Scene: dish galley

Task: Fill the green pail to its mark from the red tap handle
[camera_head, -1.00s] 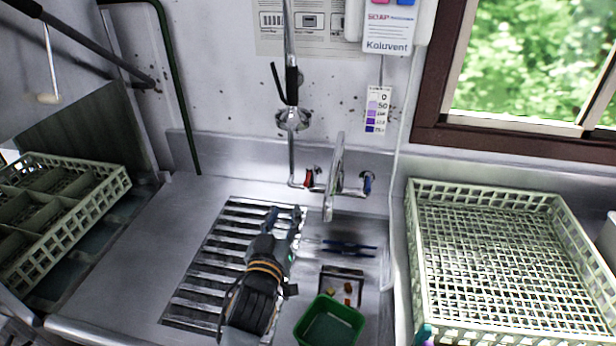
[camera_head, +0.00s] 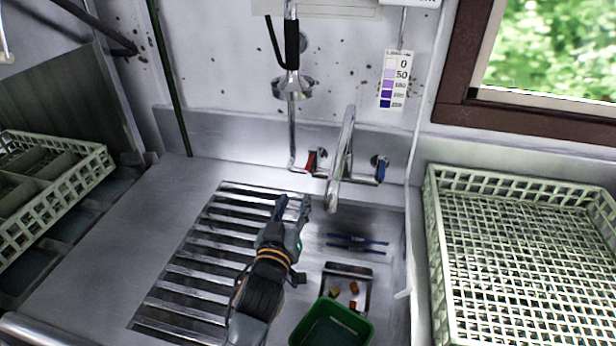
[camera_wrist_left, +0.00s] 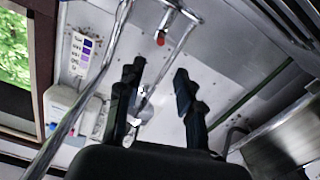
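The green pail (camera_head: 334,328) stands at the bottom of the head view, in the sink area, cut off by the frame edge. Any mark on it is not visible. The red tap handle (camera_head: 310,161) is on the back wall fitting, left of the spout (camera_head: 341,160). It also shows in the left wrist view (camera_wrist_left: 160,39). My left gripper (camera_head: 292,204) is over the slatted drainer, below and left of the red handle and apart from it. Its fingers (camera_wrist_left: 158,88) are spread with nothing between them. My right gripper is out of view.
A blue tap handle (camera_head: 380,168) sits right of the spout. A hanging spray hose (camera_head: 292,88) is above. A strainer box with scraps (camera_head: 346,282) and blue-tipped tongs (camera_head: 356,244) lie in the sink. Crates flank it, right (camera_head: 433,250) and left (camera_head: 82,188).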

